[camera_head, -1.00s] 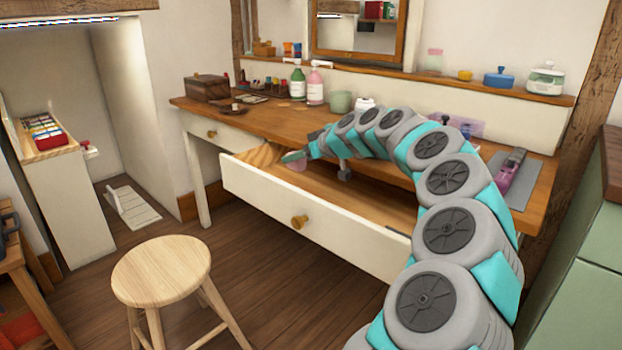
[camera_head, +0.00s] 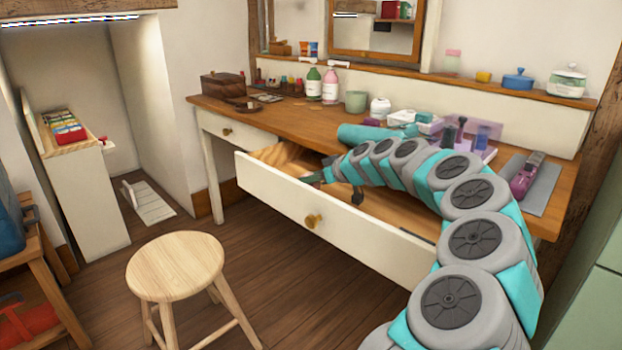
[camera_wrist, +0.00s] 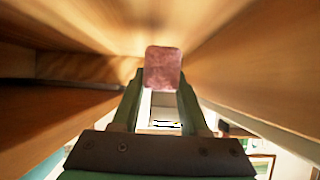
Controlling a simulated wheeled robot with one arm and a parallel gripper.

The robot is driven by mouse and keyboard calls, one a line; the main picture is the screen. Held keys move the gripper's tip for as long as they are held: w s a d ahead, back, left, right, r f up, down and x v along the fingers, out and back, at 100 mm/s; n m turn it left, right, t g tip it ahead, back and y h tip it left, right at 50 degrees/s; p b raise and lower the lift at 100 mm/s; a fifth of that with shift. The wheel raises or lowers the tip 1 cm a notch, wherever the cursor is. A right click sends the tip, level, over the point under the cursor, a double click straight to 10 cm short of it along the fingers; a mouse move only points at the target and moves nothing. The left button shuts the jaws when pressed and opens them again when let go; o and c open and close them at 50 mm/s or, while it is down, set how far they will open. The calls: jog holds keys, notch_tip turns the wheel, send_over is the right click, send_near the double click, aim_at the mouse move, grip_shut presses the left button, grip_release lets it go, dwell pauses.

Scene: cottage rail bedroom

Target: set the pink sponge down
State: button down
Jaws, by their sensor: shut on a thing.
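The pink sponge (camera_wrist: 163,67) is held between the tips of my gripper (camera_wrist: 162,80) in the wrist view. My gripper is shut on it, with a green finger on each side. In the head view my gripper (camera_head: 314,178) reaches into the open desk drawer (camera_head: 325,218), close behind its white front panel. The sponge is hidden there. Blurred wooden surfaces surround the sponge in the wrist view. I cannot tell whether it touches the drawer bottom.
The wooden desktop (camera_head: 270,114) above the drawer carries bottles, a green cup (camera_head: 356,101) and a wooden box (camera_head: 221,86). A round stool (camera_head: 176,266) stands in front on the left. A grey mat with a purple tool (camera_head: 526,176) lies at the right.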

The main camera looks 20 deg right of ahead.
jog(key=shift+f+b, duration=0.45)
jog(key=shift+b, duration=0.15)
jog(key=shift+c, duration=2.1)
grip_release()
jog(key=shift+r+p, duration=0.9)
jog(key=shift+p, duration=0.35)
jog(key=f+b+v, duration=0.1)
jog(key=b+v, duration=0.1)
jog(key=v, duration=1)
jog(key=s+a+n+g+y, duration=0.1)
jog(key=s+a+g, duration=0.15)
jog(key=a, duration=0.65)
jog(key=s+a+n+g+y, duration=0.1)
jog(key=s+a, duration=0.3)
jog(key=a, duration=0.4)
jog(key=s+a+f+g+h, duration=0.1)
jog(key=s+a+f+g, duration=0.35)
jog(key=s+a, duration=0.6)
jog(key=s+d+f+m+g+h, duration=0.1)
jog(key=s+f+m, duration=0.1)
jog(key=s, duration=0.6)
jog(key=s+d+f+m+g+h, duration=0.1)
jog(key=s+f+m+g+h, duration=0.1)
jog(key=s+f, duration=0.3)
jog(key=s+d+f+m+g+h, duration=0.1)
jog(key=s+f, duration=0.3)
jog(key=s, duration=0.8)
jog(key=shift+d+f+m+g+h, duration=0.2)
jog(key=shift+f+m+g+h, duration=0.05)
jog(key=shift+m+g+h, duration=0.3)
